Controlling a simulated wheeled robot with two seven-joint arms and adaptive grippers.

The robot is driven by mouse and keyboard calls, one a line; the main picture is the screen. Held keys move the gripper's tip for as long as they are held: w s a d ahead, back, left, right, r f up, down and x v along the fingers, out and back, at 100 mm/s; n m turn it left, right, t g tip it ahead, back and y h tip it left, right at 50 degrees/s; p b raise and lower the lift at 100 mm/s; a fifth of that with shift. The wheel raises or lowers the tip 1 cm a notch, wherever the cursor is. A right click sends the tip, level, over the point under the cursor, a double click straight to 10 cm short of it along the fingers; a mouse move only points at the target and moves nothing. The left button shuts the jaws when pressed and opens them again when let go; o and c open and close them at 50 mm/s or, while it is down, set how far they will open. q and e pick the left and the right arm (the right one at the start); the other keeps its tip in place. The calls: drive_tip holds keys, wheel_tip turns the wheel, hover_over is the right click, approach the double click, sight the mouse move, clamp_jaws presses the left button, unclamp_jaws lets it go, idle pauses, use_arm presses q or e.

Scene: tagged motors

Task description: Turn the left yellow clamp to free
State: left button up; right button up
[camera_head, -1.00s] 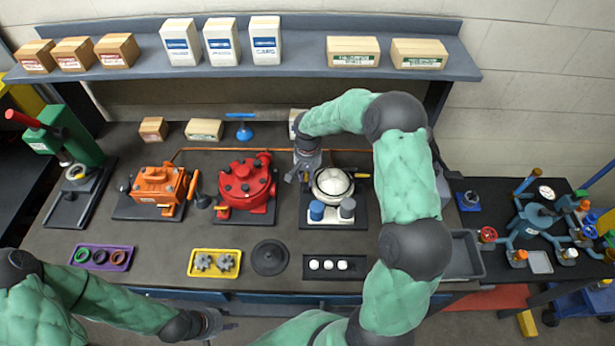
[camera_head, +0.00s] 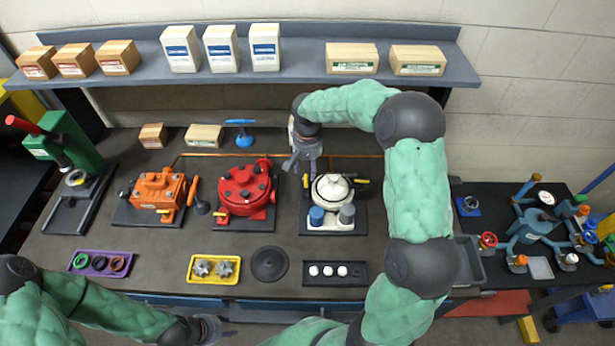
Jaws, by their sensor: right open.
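A white round motor (camera_head: 331,188) stands on a dark base plate with a blue and a grey cylinder at its front. A small yellow clamp (camera_head: 306,181) shows at its left side, and another yellow clamp (camera_head: 362,181) at its right side. My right gripper (camera_head: 303,170) points down just behind and above the left yellow clamp, open. Whether it touches the clamp I cannot tell. My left gripper (camera_head: 215,328) hangs at the bottom edge, in front of the bench; its fingers are too small to read.
A red motor (camera_head: 246,190) and an orange motor (camera_head: 158,195) stand to the left on the bench. A yellow tray (camera_head: 190,280) with gears, a dark disc (camera_head: 269,263) and a black tray (camera_head: 309,283) lie in front. A shelf (camera_head: 290,66) with boxes runs behind.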

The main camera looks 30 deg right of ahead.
drive_tip(key=shift+r, duration=2.05)
